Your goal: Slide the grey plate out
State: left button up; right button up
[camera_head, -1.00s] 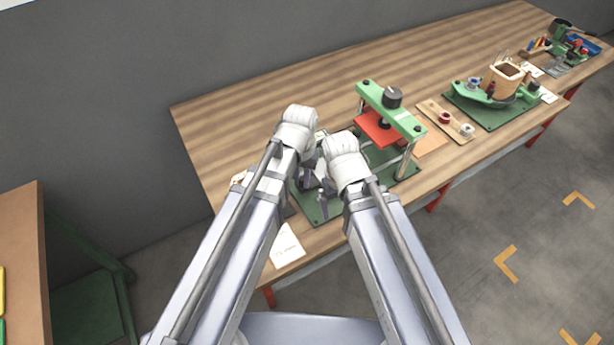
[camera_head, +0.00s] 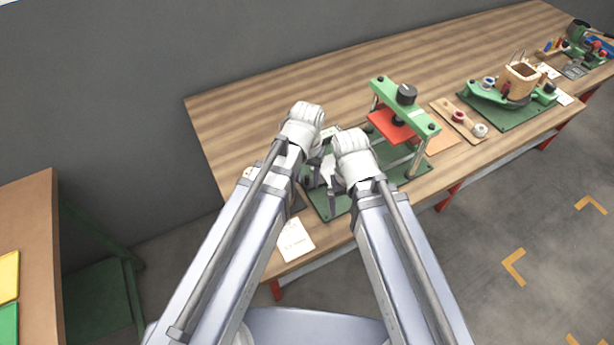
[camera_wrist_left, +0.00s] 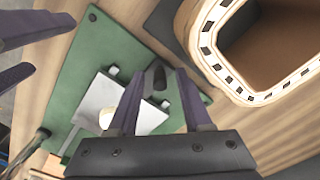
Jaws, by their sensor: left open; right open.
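The light grey plate (camera_wrist_left: 97,101) lies flat on a green base (camera_wrist_left: 108,48) in the left wrist view. In the head view the green base (camera_head: 338,207) is largely covered by my arms. My left gripper (camera_wrist_left: 160,82) is open over the base. A dark upright peg (camera_wrist_left: 157,75) appears between its fingers, with a pale part below it; contact cannot be told. In the head view my left gripper (camera_head: 306,178) is partly hidden. My right gripper (camera_head: 334,203) is open above the base's near part, and its fingers enter the left wrist view (camera_wrist_left: 45,45) from the left, apart from the plate.
A green press (camera_head: 406,107) with a red plate (camera_head: 390,125) stands right of my grippers. A paper sheet (camera_head: 293,240) lies at the near table edge. The back of the table is clear.

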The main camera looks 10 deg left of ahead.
pick_arm(q)
notch_tip(320, 180, up, 8)
jog(key=p, duration=0.8)
jog(key=shift+f, duration=0.1)
pick_arm(e)
notch_tip(320, 180, up, 8)
pick_arm(q)
jog(key=shift+s+f, duration=0.1)
jog(key=shift+s, duration=0.05)
pick_arm(e)
jog(key=shift+s+f, duration=0.1)
jog(key=shift+f, duration=0.05)
